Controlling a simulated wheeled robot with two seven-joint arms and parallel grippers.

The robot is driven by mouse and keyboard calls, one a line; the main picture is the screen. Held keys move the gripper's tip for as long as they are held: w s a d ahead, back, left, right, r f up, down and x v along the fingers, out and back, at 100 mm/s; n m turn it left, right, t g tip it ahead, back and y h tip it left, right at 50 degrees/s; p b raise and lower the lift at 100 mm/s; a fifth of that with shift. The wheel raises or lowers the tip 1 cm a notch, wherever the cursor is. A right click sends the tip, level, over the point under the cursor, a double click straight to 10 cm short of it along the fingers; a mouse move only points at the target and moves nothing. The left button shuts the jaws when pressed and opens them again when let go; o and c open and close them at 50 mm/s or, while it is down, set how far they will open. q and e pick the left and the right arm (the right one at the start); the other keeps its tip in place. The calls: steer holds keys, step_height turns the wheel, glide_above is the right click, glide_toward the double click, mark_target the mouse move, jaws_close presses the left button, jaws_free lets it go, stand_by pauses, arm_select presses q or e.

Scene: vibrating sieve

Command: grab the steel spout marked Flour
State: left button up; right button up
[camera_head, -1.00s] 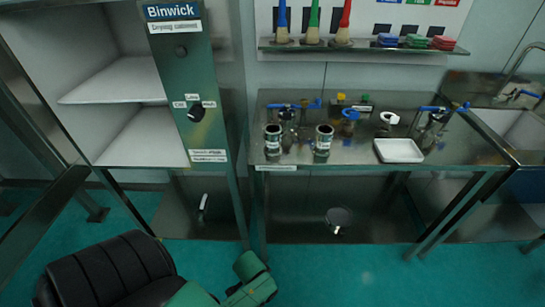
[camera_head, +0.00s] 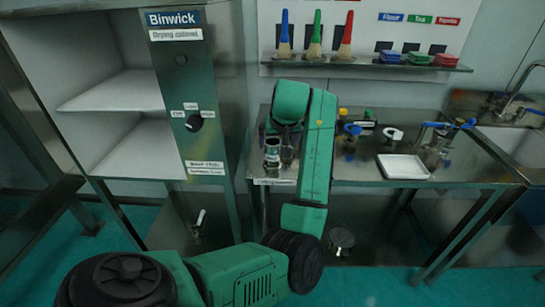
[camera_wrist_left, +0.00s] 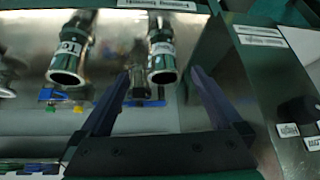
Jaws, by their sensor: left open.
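Two steel spouts with white labels stand on the steel table. One spout (camera_head: 272,152) shows in the head view at the table's left end. In the left wrist view, one spout (camera_wrist_left: 162,62) lies between my finger lines and another (camera_wrist_left: 72,60) is to its left, outside the fingers. Their labels are too blurred to tell which reads Flour. My left gripper (camera_wrist_left: 158,74) is open and empty, its two dark fingers spread on either side of the nearer spout's line. In the head view my arm hides the second spout. My right gripper is out of view.
The steel table (camera_head: 355,176) also holds a white tray (camera_head: 403,167) and blue-handled fittings (camera_head: 447,126). The drying cabinet (camera_head: 190,95) stands close on the left. A shelf (camera_head: 365,67) with brushes and coloured blocks is above; a sink (camera_head: 510,140) is at right.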

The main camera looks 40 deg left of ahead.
mark_target(272, 156)
arm_select(q)
steer(key=p+x, duration=0.1)
steer(key=x, duration=0.3)
steer(key=p+x, duration=0.1)
steer(key=x, duration=0.4)
steer(key=p+x, duration=0.1)
steer(key=x, duration=0.3)
steer(key=shift+a, duration=0.3)
steer(key=shift+w+a+f, duration=0.1)
steer(key=shift+f, duration=0.1)
steer(key=shift+r, duration=0.15)
jaws_close()
